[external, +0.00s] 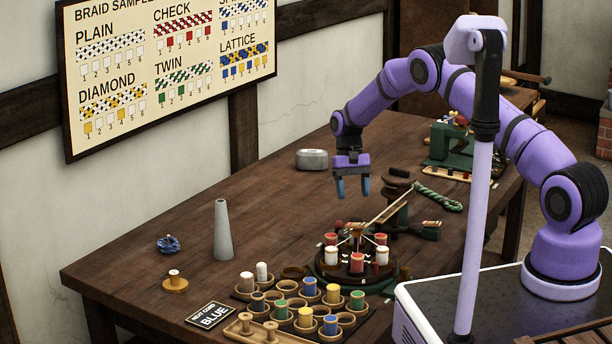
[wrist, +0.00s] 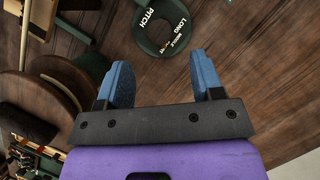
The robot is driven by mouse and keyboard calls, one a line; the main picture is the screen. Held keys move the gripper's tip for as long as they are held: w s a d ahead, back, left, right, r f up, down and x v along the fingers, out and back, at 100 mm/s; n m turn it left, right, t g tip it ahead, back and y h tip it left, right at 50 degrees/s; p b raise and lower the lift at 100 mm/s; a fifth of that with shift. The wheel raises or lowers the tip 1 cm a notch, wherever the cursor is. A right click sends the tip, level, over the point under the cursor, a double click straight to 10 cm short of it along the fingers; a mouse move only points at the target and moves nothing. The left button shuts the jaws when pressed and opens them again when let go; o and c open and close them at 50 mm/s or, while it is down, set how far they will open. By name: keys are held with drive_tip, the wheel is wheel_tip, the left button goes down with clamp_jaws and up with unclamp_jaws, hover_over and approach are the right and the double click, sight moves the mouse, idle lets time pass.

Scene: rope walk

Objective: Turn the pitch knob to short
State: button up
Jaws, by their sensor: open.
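In the wrist view, a dark green round plate (wrist: 150,42) at the top centre carries the words PITCH, LONG and MIDDLE in white. A smaller yellowish word below MIDDLE is too small to read surely. The plate's upper part is cut off by the frame, and I cannot tell where the pitch knob points. My gripper (wrist: 165,72) is open and empty, its two blue fingers apart and short of the plate in the picture. In the external view my gripper (external: 352,188) hangs fingers down above the table, left of a green and wooden machine (external: 398,212).
The round braiding stand (external: 330,268) with red and white bobbins is in front of the machine. Bobbins in ring holders (external: 280,303), a grey cone (external: 222,232) and a grey box (external: 312,159) stand on the table (external: 150,262).

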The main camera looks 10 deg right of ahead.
drive_tip(key=shift+v, duration=1.75)
drive_tip(key=s+d+r+t, duration=0.15)
drive_tip(key=d+r, duration=0.25)
drive_tip(key=r, duration=0.5)
drive_tip(key=s+d+r+t, duration=0.1)
drive_tip(key=s+d+r, duration=0.25)
drive_tip(key=r, duration=0.45)
drive_tip(key=s+d+r+t, duration=0.15)
drive_tip(key=d+r, duration=0.25)
drive_tip(key=r, duration=0.5)
drive_tip(key=s+d+r+t+y, duration=0.1)
drive_tip(key=s+d+r, duration=0.3)
drive_tip(key=s+r, duration=0.3)
drive_tip(key=s+d+r+t, duration=0.1)
drive_tip(key=s+d+r, duration=0.35)
drive_tip(key=s, duration=0.35)
drive_tip(key=s+d+t, duration=0.1)
drive_tip(key=s+d, duration=0.2)
drive_tip(key=s, duration=1)
drive_tip(key=s+d+f+t+h, duration=0.1)
drive_tip(key=s+d, duration=0.3)
drive_tip(key=s, duration=0.9)
drive_tip(key=shift+s+d+t, duration=0.15)
drive_tip(key=shift+d+t, duration=0.05)
drive_tip(key=shift+t, duration=0.6)
